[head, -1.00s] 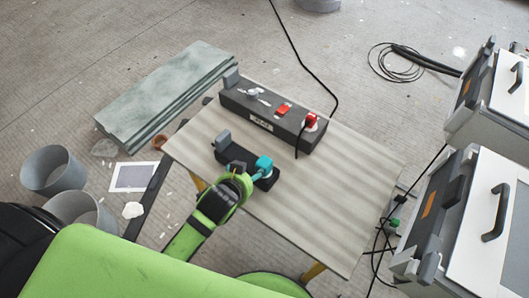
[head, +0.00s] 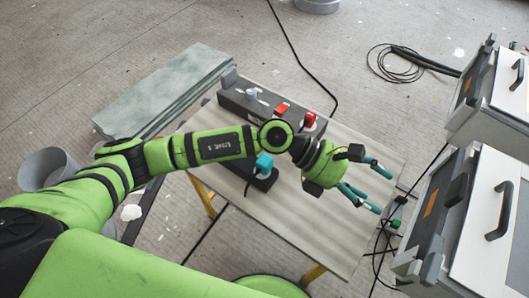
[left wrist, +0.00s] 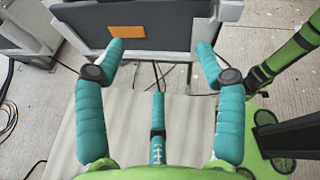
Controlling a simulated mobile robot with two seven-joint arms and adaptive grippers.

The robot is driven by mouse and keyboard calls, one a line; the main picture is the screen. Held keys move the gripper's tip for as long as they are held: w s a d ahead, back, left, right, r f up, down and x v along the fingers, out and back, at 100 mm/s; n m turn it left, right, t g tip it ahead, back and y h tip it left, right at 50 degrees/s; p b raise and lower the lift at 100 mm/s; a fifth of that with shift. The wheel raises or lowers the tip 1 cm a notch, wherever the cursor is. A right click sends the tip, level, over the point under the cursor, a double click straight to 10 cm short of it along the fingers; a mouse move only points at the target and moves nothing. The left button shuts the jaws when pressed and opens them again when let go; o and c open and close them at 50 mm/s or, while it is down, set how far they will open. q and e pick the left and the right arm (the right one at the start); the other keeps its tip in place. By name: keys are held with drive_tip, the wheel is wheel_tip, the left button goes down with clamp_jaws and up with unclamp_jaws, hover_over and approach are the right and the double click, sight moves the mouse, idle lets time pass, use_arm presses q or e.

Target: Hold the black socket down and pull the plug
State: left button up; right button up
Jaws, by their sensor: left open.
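A small black socket block (head: 264,182) with a teal plug (head: 264,162) in its top lies on the wooden table; my left arm hides part of it. A long dark socket box (head: 232,98) stands behind it, with a red plug (head: 309,119) at its right end. I cannot tell which one the task means. My left gripper (head: 378,190) is open and empty over the table's right side, to the right of both and apart from them. In the left wrist view its teal fingers (left wrist: 159,60) are spread with nothing between them. My right gripper is not in view.
The pale wooden table (head: 310,228) has bare room at its front. White cases (head: 485,215) with handles stand at the right, close beyond the left fingers. Grey-green boards (head: 165,88) and a grey bucket (head: 45,168) are at the left. Black cables (head: 395,65) lie on the floor.

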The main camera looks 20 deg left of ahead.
use_arm(q)
drive_tip(key=w+a+f+m+y, duration=0.1)
drive_tip(key=a+f+m+y, duration=0.2)
drive_tip(key=a+f, duration=0.15)
drive_tip(key=m+t+y, duration=0.2)
drive_tip(key=m+y, duration=0.1)
drive_tip(key=y, duration=0.8)
hover_over(262, 165)
wheel_tip(262, 165, down, 7)
drive_tip(key=shift+w+r, duration=0.1)
drive_tip(key=shift+r, duration=0.1)
wheel_tip(262, 165, down, 5)
drive_tip(key=shift+f+p, duration=0.15)
drive_tip(key=shift+p, duration=0.5)
drive_tip(key=shift+f, duration=0.8)
clamp_jaws()
unclamp_jaws()
